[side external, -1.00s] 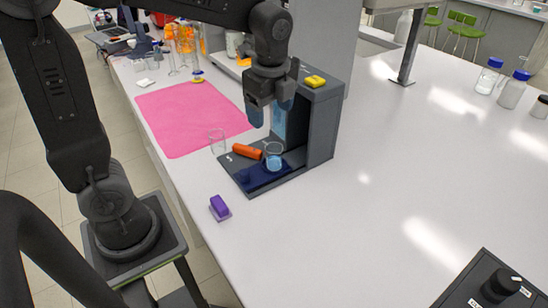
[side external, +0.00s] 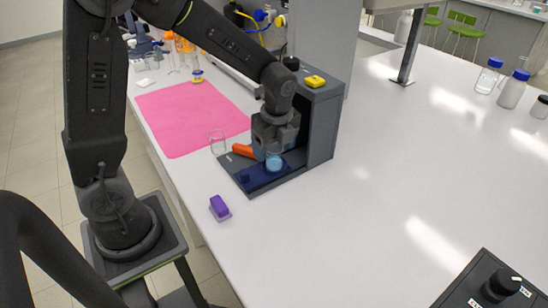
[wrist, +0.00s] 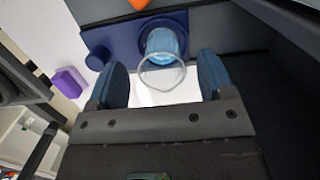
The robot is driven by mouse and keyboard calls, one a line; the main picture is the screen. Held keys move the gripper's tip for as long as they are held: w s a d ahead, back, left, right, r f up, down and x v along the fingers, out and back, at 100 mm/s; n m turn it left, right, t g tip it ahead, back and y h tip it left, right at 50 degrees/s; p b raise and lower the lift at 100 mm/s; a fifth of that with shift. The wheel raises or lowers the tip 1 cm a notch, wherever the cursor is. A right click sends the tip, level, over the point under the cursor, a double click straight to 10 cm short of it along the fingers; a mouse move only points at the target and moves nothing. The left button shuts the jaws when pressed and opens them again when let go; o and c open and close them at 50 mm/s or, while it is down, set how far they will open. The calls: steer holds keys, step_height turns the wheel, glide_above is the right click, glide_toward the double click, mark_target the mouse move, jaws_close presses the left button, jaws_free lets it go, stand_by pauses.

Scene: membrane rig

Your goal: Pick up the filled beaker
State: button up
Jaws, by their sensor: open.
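The filled beaker (side external: 273,162) is a clear glass with blue liquid, standing upright on the dark blue pad (side external: 256,180) of the grey rig. In the wrist view the beaker (wrist: 162,62) shows its round rim between and just beyond my fingertips. My gripper (side external: 268,149) is low over the pad at the beaker, with its blue fingers spread. In the wrist view my open gripper (wrist: 164,78) has one finger on each side of the beaker, apart from it. The beaker's upper part is partly hidden by my gripper in the side view.
An orange cylinder (side external: 243,151) lies on the rig base beside my gripper. An empty clear beaker (side external: 217,143) stands left of the rig. The rig's tall grey housing (side external: 322,125) rises close on the right. A purple block (side external: 219,207) lies in front on the white bench.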

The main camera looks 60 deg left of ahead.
mark_target(274, 154)
steer(key=f, duration=0.3)
steer(key=shift+w+a+f, duration=0.1)
steer(key=shift+a+f, duration=0.05)
steer(key=shift+a, duration=0.05)
steer(key=c, duration=1)
